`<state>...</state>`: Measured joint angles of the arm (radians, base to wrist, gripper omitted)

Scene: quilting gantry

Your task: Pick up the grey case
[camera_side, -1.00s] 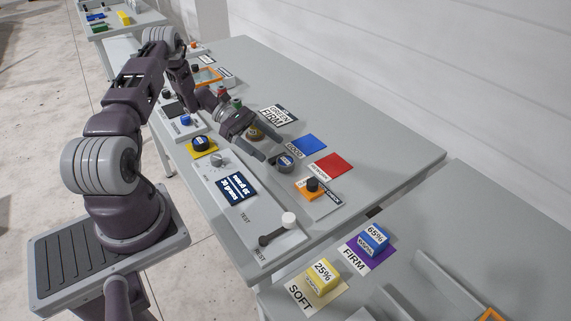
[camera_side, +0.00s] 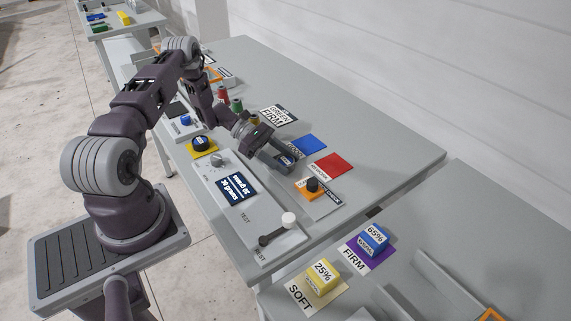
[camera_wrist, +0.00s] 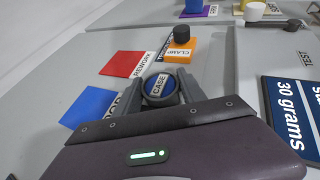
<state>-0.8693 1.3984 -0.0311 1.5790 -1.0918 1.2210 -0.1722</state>
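The grey case (camera_wrist: 160,90) is a small round grey piece with a dark blue top and a white "CASE" label. In the wrist view it sits between the two finger tips of my gripper (camera_wrist: 158,84). The fingers are apart, one on each side of the case; whether either touches it I cannot tell. In the side view my gripper (camera_side: 283,156) reaches down over the case (camera_side: 287,160), which is partly hidden by the fingers and appears to rest on the grey table.
A blue square (camera_side: 309,146) and a red "REWORK" square (camera_side: 333,164) lie beside the case. An orange clamp block with a black knob (camera_side: 312,186) stands nearby. A test panel with a blue display (camera_side: 238,188) lies in front. The table's far right is clear.

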